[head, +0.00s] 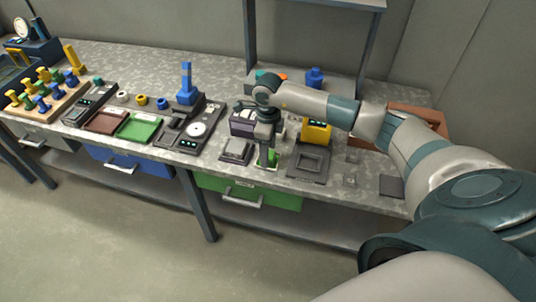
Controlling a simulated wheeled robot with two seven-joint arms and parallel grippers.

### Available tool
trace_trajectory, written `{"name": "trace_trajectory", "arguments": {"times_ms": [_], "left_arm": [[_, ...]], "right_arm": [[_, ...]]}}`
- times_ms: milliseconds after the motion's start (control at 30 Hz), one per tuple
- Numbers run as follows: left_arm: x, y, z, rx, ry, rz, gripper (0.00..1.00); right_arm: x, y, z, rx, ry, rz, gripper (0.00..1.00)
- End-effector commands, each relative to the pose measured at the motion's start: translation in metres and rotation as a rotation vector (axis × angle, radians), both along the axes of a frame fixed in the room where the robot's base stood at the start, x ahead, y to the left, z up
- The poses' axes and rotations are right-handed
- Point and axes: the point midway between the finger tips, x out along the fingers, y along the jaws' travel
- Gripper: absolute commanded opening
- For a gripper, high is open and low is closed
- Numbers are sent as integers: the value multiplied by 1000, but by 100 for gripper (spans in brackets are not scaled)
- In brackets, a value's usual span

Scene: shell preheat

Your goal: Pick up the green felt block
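A small green block (271,158), which looks like the felt block, is at the front middle of the speckled bench, partly hidden by my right gripper. My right arm comes in from the right, and its gripper (267,157) points down with its fingertips at the green block. I cannot tell whether the fingers are closed on it or only beside it, or whether it touches the bench. My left gripper is not in view.
A small grey pad (236,150) lies just left of the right gripper, and a dark square frame (310,162) lies just right. A black device (243,121) and a yellow one (316,130) stand behind. Green and brown trays, a scale and a peg board are further left.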

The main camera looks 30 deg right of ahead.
Motion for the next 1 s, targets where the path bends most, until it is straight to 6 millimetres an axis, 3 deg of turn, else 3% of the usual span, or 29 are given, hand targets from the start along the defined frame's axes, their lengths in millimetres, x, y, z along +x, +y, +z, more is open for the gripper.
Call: {"name": "trace_trajectory", "arguments": {"times_ms": [500, 700, 1000], "left_arm": [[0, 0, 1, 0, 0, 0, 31], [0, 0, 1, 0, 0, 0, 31], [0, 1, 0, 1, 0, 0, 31]], "right_arm": [[0, 0, -3, -1, -1, 0, 58], [0, 0, -3, -1, -1, 0, 14], [0, 0, -3, 0, -1, 0, 14]]}}
